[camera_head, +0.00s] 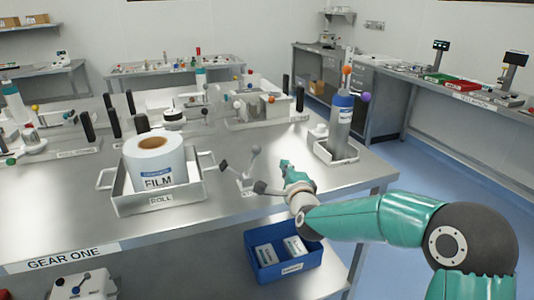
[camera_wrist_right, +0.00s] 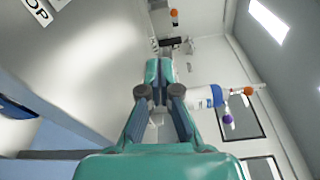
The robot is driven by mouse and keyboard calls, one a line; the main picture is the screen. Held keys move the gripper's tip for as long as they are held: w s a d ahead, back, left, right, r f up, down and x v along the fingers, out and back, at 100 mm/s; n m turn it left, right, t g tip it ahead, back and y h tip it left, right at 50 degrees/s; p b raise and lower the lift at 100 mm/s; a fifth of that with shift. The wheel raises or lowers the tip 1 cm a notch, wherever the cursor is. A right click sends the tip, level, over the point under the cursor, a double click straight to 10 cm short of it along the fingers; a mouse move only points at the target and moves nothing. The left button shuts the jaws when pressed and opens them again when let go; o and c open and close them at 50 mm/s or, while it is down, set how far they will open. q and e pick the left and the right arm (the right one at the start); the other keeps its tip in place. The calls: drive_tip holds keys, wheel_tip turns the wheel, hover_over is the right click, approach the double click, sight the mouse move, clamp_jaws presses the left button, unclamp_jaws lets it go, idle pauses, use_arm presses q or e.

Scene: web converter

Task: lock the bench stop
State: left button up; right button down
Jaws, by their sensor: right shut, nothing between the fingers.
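A small grey lever fitting with a round grey knob (camera_head: 255,152) stands at the front edge of the steel bench (camera_head: 225,205). It looks like the bench stop, with a small label at its base; its lever is raised, but whether it is locked I cannot tell. A label ending in "OP" (camera_wrist_right: 38,10) shows at the top left of the right wrist view. My right gripper (camera_head: 286,165) is just right of the fitting, over the bench edge. Its fingers (camera_wrist_right: 158,96) are shut and empty in the right wrist view. My left gripper is not in view.
A film roll (camera_head: 158,165) sits in a tray (camera_head: 160,202) to the left. A blue bin (camera_head: 262,273) with boxes is below the bench edge. Bare bench top lies around the fitting.

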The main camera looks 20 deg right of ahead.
sight(251, 162)
drive_tip(key=w+a+p, duration=0.2)
drive_tip(key=w+p, duration=0.2)
drive_tip(key=w, duration=0.4)
drive_tip(key=shift+w+r, duration=0.2)
drive_tip(key=shift+w, duration=0.1)
drive_tip(key=shift+a, duration=0.15)
